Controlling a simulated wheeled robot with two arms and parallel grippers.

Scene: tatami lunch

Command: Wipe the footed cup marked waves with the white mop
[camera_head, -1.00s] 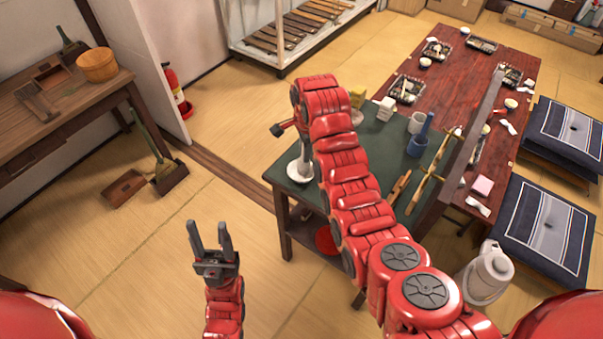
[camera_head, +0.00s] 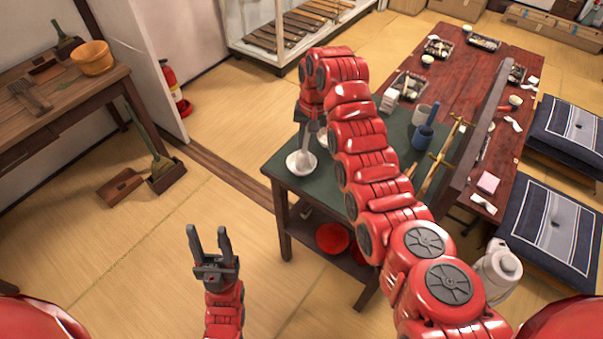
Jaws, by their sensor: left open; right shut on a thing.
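My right gripper (camera_head: 312,122) points down over the near left corner of the green-topped table (camera_head: 285,183). It is shut on a pale, stick-like thing, seemingly the white mop (camera_head: 307,148), whose lower end meets a white, round, bowl-like shape (camera_head: 300,164) at the tabletop. I cannot tell whether that shape is a cup or the mop's head. A pale cup (camera_head: 420,114) stands farther back; no wave mark is readable on any cup. Another white round thing (camera_head: 323,140) is partly hidden behind my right arm. My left gripper (camera_head: 210,243) is open and empty over the floor.
A blue cup with a blue handle (camera_head: 422,136) and a brass-coloured stand (camera_head: 440,160) are right of my arm. A red round thing (camera_head: 332,238) lies on the lower shelf. A dark upright board (camera_head: 474,140) borders the red table (camera_head: 470,65).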

